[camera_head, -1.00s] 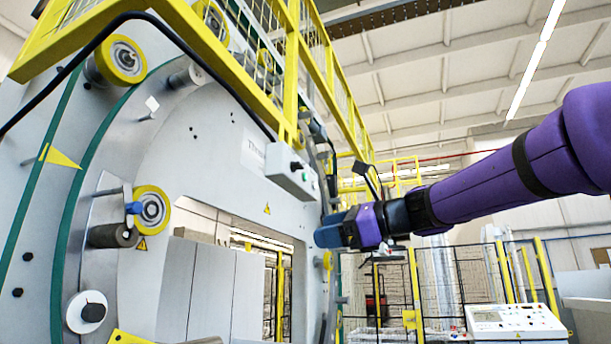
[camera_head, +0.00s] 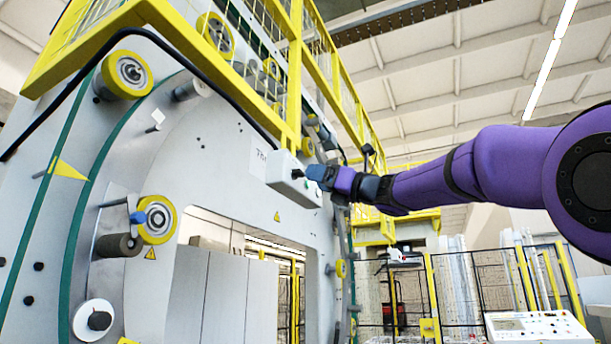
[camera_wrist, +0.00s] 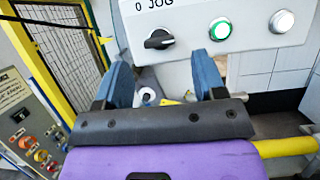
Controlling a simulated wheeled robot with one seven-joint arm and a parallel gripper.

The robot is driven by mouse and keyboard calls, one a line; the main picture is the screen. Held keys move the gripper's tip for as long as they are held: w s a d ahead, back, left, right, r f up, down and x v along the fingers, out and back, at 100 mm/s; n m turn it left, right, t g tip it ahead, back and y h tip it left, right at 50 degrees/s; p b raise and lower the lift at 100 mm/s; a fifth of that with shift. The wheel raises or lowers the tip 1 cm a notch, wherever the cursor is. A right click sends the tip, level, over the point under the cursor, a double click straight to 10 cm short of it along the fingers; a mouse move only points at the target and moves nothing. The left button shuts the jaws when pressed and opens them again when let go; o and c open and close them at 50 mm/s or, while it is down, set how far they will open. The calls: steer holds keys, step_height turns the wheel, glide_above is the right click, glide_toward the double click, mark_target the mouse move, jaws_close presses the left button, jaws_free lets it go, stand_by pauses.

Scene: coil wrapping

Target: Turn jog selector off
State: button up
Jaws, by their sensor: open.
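The jog selector (camera_wrist: 160,39) is a black knob on a white control box (camera_wrist: 255,48), under the printed label "0 JOG". Its handle lies roughly sideways, and I cannot tell which mark it points to. In the head view the control box (camera_head: 283,177) hangs on the grey machine's face. My gripper (camera_head: 314,174) is at the box's right side there. In the wrist view my gripper (camera_wrist: 163,76) has its two blue fingers spread apart with nothing between them. The selector appears beyond the fingertips, a little above the gap, and does not look touched.
A green button (camera_wrist: 220,29) and a white button (camera_wrist: 282,21) sit right of the selector on the same box. A yellow guard frame (camera_head: 292,75) rises above the box. A white control desk (camera_head: 538,328) stands at lower right. A button panel (camera_wrist: 25,125) shows at left in the wrist view.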

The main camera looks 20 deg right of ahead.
mark_target(298, 173)
steer(key=x, duration=0.4)
steer(key=shift+w+a, duration=0.1)
steer(key=shift+a, duration=0.05)
steer(key=c, duration=0.9)
